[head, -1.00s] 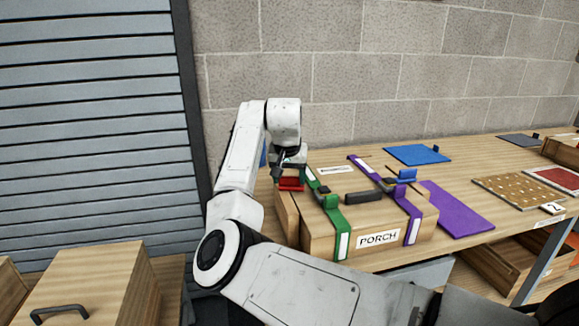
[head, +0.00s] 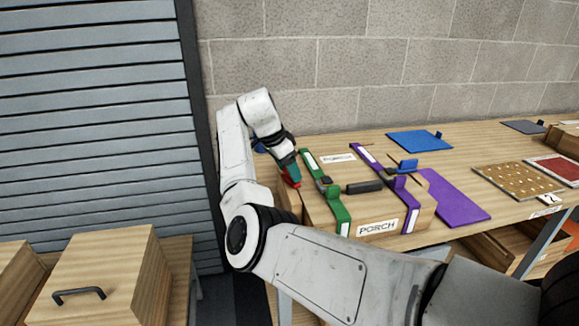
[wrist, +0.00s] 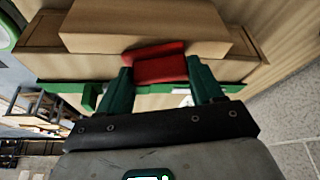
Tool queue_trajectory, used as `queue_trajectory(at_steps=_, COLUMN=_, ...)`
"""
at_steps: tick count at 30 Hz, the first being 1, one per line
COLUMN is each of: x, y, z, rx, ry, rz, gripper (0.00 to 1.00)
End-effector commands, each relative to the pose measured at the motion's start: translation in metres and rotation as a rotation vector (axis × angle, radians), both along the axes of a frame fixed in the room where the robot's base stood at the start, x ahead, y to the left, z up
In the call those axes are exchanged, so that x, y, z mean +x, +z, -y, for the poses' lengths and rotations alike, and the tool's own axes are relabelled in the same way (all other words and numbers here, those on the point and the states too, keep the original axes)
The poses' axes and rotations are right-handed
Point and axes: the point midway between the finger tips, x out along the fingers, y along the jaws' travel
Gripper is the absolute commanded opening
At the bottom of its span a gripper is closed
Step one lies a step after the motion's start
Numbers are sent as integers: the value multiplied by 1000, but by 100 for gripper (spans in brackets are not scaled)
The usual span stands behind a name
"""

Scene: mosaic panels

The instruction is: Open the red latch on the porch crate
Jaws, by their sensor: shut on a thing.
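The wooden porch crate (head: 316,224) stands on the bench, with a PORCH label on its front. The red latch (head: 291,181) is on its left end, mostly hidden by my gripper in the head view. In the wrist view the red latch (wrist: 160,68) lies between my two teal fingers. My gripper (head: 291,174) is tilted and shut on the latch; it also shows in the wrist view (wrist: 160,82). How far the latch is turned is hard to tell.
Green (head: 336,205) and purple (head: 408,204) straps cross the crate beside a dark handle (head: 364,187). A blue panel (head: 420,140) and a purple panel (head: 455,196) lie to the right. A wall stands behind, and a wooden box (head: 100,275) is at lower left.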

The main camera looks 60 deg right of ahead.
Motion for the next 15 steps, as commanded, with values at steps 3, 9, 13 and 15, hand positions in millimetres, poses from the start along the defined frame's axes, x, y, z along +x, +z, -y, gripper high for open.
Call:
queue_trajectory(at_steps=3, x=2, y=1, z=0, rx=-2, ry=-76, rz=1, gripper=35)
queue_trajectory(at_steps=9, x=3, y=1, z=-1, rx=-2, ry=-173, rz=2, gripper=35)
queue_trajectory(at_steps=13, x=4, y=1, z=-2, rx=-2, ry=-209, rz=3, gripper=35)
queue_trajectory(at_steps=15, x=4, y=1, z=-2, rx=-2, ry=-222, rz=3, gripper=35)
